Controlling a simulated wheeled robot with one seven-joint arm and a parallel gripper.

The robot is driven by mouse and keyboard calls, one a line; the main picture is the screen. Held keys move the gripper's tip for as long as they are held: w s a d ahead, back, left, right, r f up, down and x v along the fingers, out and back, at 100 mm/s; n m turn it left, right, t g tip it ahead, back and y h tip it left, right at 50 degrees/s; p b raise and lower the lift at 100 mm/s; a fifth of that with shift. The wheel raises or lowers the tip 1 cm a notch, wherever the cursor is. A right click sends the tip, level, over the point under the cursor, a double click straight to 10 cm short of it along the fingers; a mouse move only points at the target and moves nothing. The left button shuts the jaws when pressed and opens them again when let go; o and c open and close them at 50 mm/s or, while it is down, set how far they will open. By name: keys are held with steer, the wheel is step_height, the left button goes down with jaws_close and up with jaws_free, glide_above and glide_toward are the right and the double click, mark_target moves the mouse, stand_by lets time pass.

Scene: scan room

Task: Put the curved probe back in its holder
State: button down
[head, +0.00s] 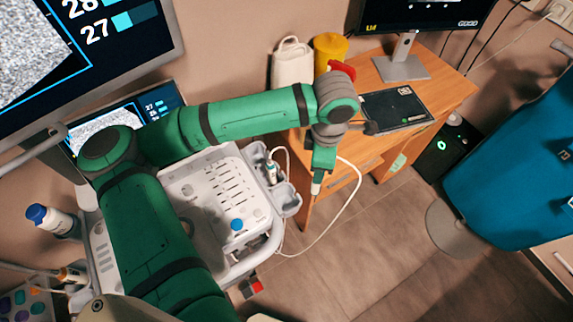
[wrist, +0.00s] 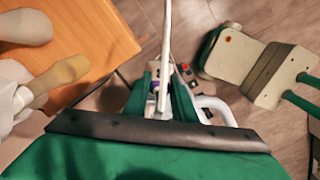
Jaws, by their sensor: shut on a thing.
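The curved probe (head: 316,188) is held in my gripper (head: 320,165), its pale end showing below the fingers. Its white cable loops down and back towards the ultrasound cart (head: 213,187). The gripper is to the right of the cart, in the air in front of the desk. Grey probe holders (head: 288,197) are on the cart's right edge, to the left of and apart from the held probe. Another probe (head: 271,170) stands in a holder there. In the wrist view, the fingers (wrist: 165,95) close around the probe (wrist: 163,84); most of it is hidden.
The wooden desk (head: 440,92) holds a dark tablet-like pad (head: 396,108), a monitor stand (head: 401,62), a white container (head: 292,64) and a yellow one (head: 330,48). A blue couch (head: 515,165) is at right. A blue-capped bottle (head: 52,220) is left of the cart. Floor (head: 370,240) is clear.

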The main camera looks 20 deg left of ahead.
steer(key=s+a+r+n, duration=0.6)
steer(key=a+r+n, duration=0.1)
steer(key=n, duration=0.1)
step_height(320, 180, down, 11)
steer(key=shift+d, duration=0.25)
stand_by(1.2)
steer(key=shift+s+f, duration=0.1)
steer(key=shift+f, duration=0.3)
stand_by(1.0)
steer(key=c, duration=1.4)
jaws_free()
step_height(320, 180, up, 11)
steer(key=shift+f, duration=0.1)
steer(key=shift+d, duration=0.1)
